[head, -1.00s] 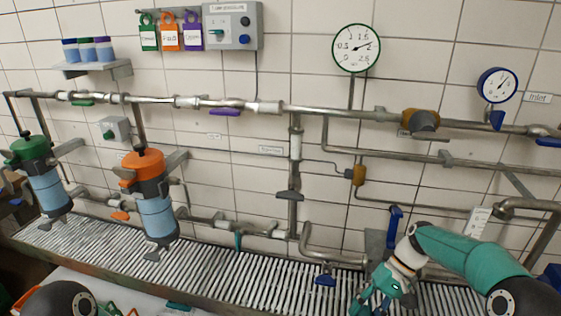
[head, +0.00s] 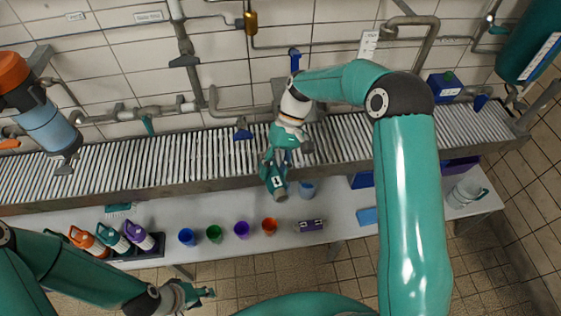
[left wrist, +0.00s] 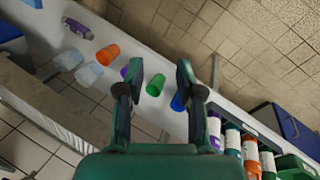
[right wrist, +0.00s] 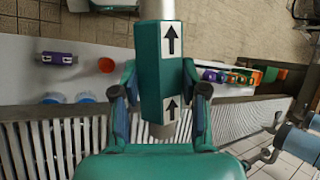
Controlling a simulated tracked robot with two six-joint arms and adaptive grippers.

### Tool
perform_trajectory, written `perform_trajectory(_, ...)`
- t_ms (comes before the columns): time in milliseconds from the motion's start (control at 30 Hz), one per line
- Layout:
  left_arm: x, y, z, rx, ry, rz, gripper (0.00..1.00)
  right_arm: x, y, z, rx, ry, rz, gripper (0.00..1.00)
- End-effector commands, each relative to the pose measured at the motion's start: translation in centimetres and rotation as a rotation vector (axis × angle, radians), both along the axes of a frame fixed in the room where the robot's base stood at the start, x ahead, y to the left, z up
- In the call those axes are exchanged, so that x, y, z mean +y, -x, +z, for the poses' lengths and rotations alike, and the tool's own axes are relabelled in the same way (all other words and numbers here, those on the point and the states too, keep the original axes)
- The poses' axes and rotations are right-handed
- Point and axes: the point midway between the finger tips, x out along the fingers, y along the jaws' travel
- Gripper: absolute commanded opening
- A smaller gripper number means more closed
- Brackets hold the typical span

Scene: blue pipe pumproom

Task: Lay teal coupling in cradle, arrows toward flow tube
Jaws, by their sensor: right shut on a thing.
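The teal coupling (head: 276,180) is a faceted body with grey round ends. My right gripper (head: 279,158) is shut on it, above the front edge of the slatted bench. In the right wrist view the coupling (right wrist: 162,62) lies between the fingers, with black arrows on white labels pointing up the picture, away from the palm. My left gripper (head: 203,293) is low at the front; the left wrist view shows its fingers (left wrist: 158,78) apart and empty. I cannot clearly pick out the cradle or the flow tube.
The slatted bench (head: 182,150) runs under the wall pipes. On the lower white table stand several coloured cups, including an orange cup (head: 269,226), a purple labelled piece (head: 311,225) and a rack of bottles (head: 122,250). A blue-handled valve (head: 243,133) hangs over the slats.

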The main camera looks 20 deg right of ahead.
Motion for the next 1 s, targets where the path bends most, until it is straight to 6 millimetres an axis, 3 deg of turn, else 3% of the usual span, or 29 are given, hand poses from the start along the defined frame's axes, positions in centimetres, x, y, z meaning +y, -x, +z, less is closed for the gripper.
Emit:
perform_trajectory(300,0.0,0.0,0.0,0.0,0.0,0.0,0.36,7.1,1.5,4.8,-0.002,0.0,0.338,0.0)
perform_trajectory(500,0.0,0.0,0.0,0.0,0.0,0.0,0.36,9.9,2.2,6.7,0.0,0.0,0.476,0.0)
perform_trajectory(667,0.0,0.0,0.1,0.006,0.001,0.018,0.6,10.7,2.4,7.3,0.001,0.001,0.522,0.0)
perform_trajectory(833,-0.2,1.6,0.1,0.123,0.017,0.115,0.6,10.8,2.5,7.4,0.002,0.0,0.527,0.0)
perform_trajectory(1000,-0.2,3.1,0.7,0.37,0.014,0.309,0.6,10.8,2.5,7.5,0.002,0.0,0.525,0.0)
